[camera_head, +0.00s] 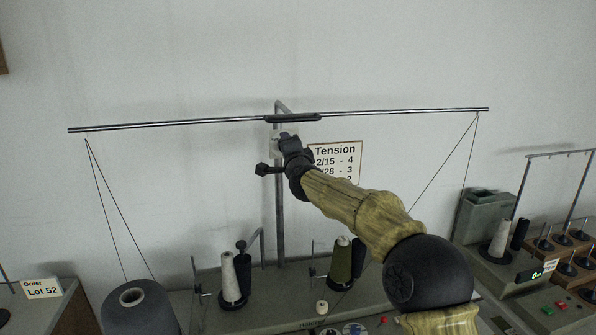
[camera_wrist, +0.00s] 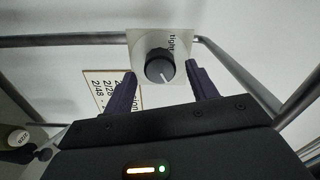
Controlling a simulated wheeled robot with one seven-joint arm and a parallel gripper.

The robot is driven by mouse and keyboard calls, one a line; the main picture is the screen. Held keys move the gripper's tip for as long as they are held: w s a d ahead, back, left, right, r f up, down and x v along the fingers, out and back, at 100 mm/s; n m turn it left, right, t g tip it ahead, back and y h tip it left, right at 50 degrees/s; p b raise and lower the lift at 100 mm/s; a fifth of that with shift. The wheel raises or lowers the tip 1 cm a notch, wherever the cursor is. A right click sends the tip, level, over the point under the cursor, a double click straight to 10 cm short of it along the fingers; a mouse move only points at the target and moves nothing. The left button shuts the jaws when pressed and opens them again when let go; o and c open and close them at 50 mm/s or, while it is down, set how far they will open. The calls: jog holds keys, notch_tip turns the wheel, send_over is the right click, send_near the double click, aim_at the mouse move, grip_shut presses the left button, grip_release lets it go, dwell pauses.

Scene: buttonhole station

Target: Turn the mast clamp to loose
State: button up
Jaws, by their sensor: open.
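A dark round knob (camera_wrist: 158,66) with a pale pointer line sits on a white plate (camera_wrist: 184,72) in the wrist view. The word "tight" is printed sideways above the knob, and the pointer line slants to the lower right. No other word on the plate is readable. My gripper (camera_wrist: 161,88) is open, with one dark finger on each side of the knob and visible gaps between. In the head view my gripper (camera_head: 287,139) is at the upper mast (camera_head: 280,225), hiding the knob; a bit of the white plate (camera_head: 276,144) shows.
A black side screw (camera_head: 264,169) sticks out left from the mast just below my gripper. A long thread bar (camera_head: 180,123) crosses above, with threads hanging at both ends. A tension card (camera_head: 345,153) is on the wall behind. Cones, including a white one (camera_head: 229,276), stand below.

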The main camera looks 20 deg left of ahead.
jog(key=b+v, duration=0.8)
jog(key=v, duration=0.8)
jog(key=shift+f, duration=0.15)
jog(key=s+d+f+n+g+h+p, duration=0.2)
jog(key=d+f+n+g+h, duration=0.1)
jog(key=d+f, duration=0.65)
jog(key=s+d+f+n+g+h+p, duration=0.2)
jog(key=d+f+n+g+h, duration=0.1)
jog(key=d+f, duration=0.7)
jog(key=s+d+f+n+g+h+p, duration=0.1)
jog(key=s+d+f+g, duration=0.2)
jog(key=s+d+f, duration=0.4)
jog(key=s+d+f+n+g+h, duration=0.2)
jog(key=s+d+f+g, duration=0.2)
jog(key=s+d+f, duration=0.3)
jog(key=s+d, duration=0.2)
jog(key=s, duration=0.3)
jog(key=shift+s+p, duration=0.4)
